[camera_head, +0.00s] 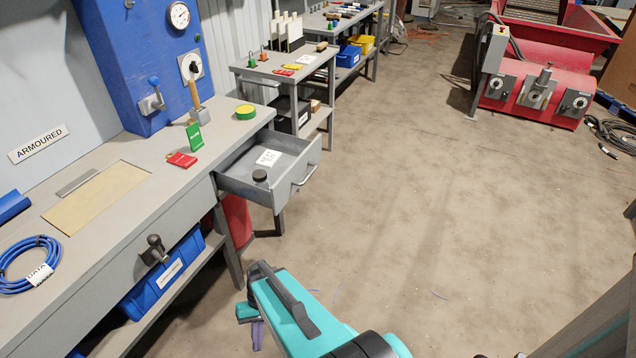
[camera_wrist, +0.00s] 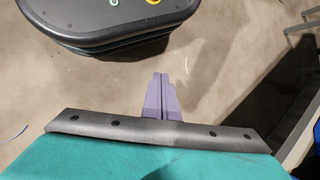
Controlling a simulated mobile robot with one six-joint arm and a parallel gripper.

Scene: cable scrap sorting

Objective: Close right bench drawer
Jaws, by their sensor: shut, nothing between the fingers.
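The right bench drawer (camera_head: 232,177) is grey and stands pulled out from the right end of the workbench. Its front panel faces right and carries a bar handle (camera_head: 306,174). A white label card (camera_head: 268,157) and a small dark round piece (camera_head: 259,176) lie inside. My gripper (camera_head: 257,336) is at the bottom of the head view, below and apart from the drawer. In the wrist view its purple fingers (camera_wrist: 160,78) are together with nothing between them. The drawer does not show in the wrist view.
The workbench (camera_head: 115,215) holds a coil of blue cable (camera_head: 28,265), a red tag (camera_head: 182,160), a green tag (camera_head: 194,138) and a yellow-green roll (camera_head: 246,112). A blue bin (camera_head: 165,275) sits beneath. Open floor (camera_head: 430,200) lies right of the drawer; a red machine (camera_head: 545,85) stands beyond.

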